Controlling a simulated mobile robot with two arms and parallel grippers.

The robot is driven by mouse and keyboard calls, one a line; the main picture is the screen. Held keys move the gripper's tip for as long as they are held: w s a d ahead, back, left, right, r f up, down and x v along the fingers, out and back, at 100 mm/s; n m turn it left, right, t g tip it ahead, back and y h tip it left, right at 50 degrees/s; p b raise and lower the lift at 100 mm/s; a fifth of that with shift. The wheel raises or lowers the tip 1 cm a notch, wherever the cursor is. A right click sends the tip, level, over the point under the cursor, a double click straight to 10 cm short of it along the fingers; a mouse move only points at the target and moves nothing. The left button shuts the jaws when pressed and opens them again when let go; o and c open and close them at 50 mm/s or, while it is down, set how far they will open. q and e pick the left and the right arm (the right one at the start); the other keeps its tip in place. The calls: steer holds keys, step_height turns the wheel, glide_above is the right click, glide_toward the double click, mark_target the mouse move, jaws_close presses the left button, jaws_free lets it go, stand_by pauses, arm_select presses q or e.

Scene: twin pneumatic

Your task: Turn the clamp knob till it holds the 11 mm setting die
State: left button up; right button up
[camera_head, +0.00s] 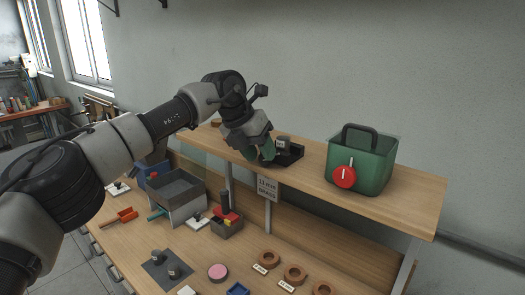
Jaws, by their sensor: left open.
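A black clamp fixture (290,157) sits on the raised wooden shelf, with a small grey cylindrical part (283,142) in it. I cannot tell whether that part is the setting die. My left gripper (262,151) is at the left side of the fixture, pointing down, with its jaws open. A green rounded part (268,150), perhaps the clamp knob, shows at the fingertips. The gripper hides much of it, and I cannot tell whether they touch. A sign reading "11 mm" (268,188) hangs below the shelf edge. My right gripper is not in view.
A green box (376,165) with a dark handle and a red dial (344,177) stands on the shelf to the right. On the bench below are a grey bin (178,190), a pink disc (217,272) and several wooden rings (294,274). The shelf's right end is clear.

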arm_select(q)
steer(key=shift+w+d+f, duration=0.15)
steer(key=shift+d+f, duration=0.2)
steer(key=shift+f, duration=0.2)
steer(key=shift+a+f, duration=0.1)
steer(key=c, duration=0.6)
steer(key=b, duration=0.1)
steer(key=t+y+b, duration=0.1)
steer(key=y+b, duration=0.1)
steer(key=shift+d+f+m+t, duration=0.25)
steer(key=shift+m+t, duration=0.05)
steer(key=shift+m, duration=0.1)
steer(key=shift+s+r+t+y+b, duration=0.2)
steer(key=shift+t+y+b, duration=0.1)
steer(key=shift+y+b, duration=0.3)
steer(key=shift+r, duration=0.1)
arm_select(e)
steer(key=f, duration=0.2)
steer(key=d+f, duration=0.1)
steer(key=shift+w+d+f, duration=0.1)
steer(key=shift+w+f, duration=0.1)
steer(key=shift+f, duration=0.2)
arm_select(q)
steer(key=o, duration=0.6)
steer(key=shift+a, duration=0.1)
